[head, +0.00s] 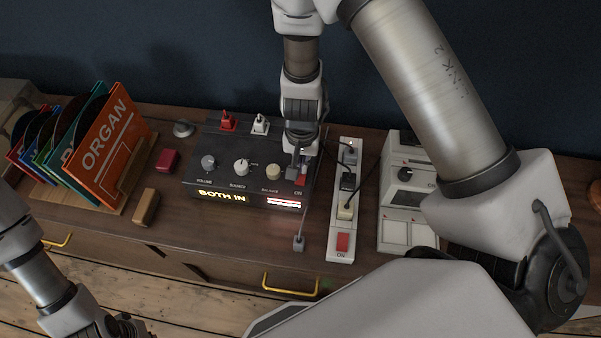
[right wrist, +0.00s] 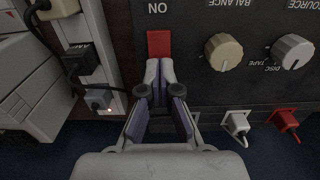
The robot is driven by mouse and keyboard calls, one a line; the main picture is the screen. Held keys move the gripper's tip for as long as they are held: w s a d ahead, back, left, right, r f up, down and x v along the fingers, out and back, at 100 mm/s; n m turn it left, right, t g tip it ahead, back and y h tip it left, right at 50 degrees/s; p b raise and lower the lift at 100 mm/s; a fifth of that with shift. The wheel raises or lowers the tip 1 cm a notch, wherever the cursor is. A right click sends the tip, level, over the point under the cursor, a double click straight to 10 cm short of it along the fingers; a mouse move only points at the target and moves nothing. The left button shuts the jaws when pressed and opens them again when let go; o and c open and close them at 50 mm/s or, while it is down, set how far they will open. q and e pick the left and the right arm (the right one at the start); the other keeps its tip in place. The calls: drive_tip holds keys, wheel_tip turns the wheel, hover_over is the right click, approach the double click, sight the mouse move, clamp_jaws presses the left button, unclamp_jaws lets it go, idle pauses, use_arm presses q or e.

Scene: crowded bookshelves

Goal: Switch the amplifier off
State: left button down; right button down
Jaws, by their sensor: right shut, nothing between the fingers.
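The amplifier (head: 228,150) is a dark box on the wooden sideboard, with knobs, a lit "BOTH IN" display (head: 222,196) and a lit red-and-white meter (head: 284,202). Its red switch (head: 301,181), marked ON, is at the right of its top panel. The switch also shows in the right wrist view (right wrist: 159,43), where the lettering is upside down. My right gripper (head: 294,170) is shut and empty, pointing down. Its fingertips (right wrist: 160,68) are right at the switch's edge; I cannot tell whether they touch it. My left arm is at the lower left, its fingers out of sight.
A white power strip (head: 335,207) with plugs and its own red switch (head: 342,243) stands right of the amplifier, with a white device (head: 399,213) beyond. Red and white plugs (head: 260,123) stand at the amplifier's back. A record rack (head: 113,197) is at the left.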

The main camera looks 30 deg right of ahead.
drive_tip(key=shift+f+b, duration=0.45)
drive_tip(key=shift+f, duration=0.05)
wheel_tip(320, 180, up, 7)
drive_tip(key=p, duration=0.6)
drive_tip(key=shift+r+p, duration=0.1)
drive_tip(key=shift+p, duration=0.25)
idle(0.3)
